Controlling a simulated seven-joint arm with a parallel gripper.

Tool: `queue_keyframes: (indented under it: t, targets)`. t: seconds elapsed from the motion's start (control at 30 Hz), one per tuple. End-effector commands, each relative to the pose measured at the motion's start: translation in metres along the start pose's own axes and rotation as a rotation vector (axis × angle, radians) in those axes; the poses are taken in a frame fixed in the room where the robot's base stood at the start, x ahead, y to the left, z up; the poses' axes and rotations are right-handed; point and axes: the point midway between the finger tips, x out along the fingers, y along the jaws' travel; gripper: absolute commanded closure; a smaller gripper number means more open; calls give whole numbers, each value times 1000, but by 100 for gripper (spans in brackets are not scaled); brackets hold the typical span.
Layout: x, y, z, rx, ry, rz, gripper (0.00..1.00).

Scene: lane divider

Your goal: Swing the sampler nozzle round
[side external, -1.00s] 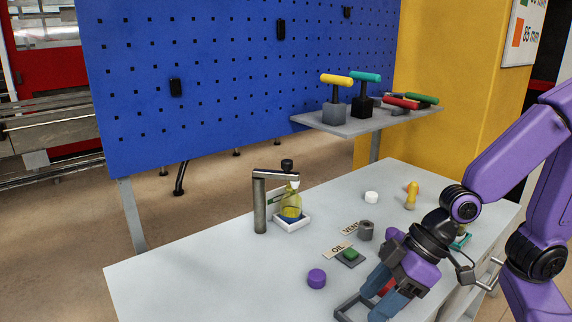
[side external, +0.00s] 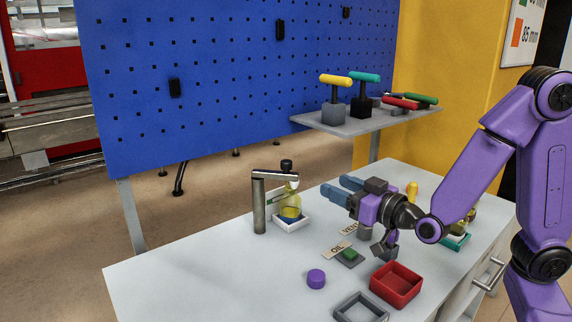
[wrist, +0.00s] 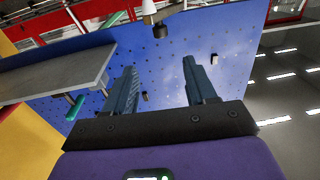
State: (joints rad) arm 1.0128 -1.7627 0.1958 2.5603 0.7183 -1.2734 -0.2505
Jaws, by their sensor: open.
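The sampler nozzle is a grey upright post (side external: 259,205) with a flat horizontal arm (side external: 277,175) reaching right at its top. A black knob (side external: 287,165) sits on the arm's end, with a white tip below it. The arm's end is over a bottle with yellow liquid (side external: 290,206) standing in a white-rimmed tray (side external: 292,224). My gripper (side external: 337,187) is open and empty, held level above the bench to the right of the bottle, fingers pointing left. In the wrist view its fingers (wrist: 162,82) are apart; a black knob (wrist: 160,31) and white cone show upside down at the top.
A red bin (side external: 396,286), a grey tray (side external: 361,309), a purple cap (side external: 316,279) and a green button by the OIL label (side external: 338,249) lie on the bench's front. A shelf (side external: 365,124) with T-handles stands behind. The bench left of the post is clear.

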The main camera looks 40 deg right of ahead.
Motion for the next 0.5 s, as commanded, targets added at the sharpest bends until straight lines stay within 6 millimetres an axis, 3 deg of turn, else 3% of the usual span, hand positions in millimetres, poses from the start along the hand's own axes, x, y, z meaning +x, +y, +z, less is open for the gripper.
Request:
queue_keyframes:
  t: [0.5]
  targets:
    - [28,0,0,0,1,0,44]
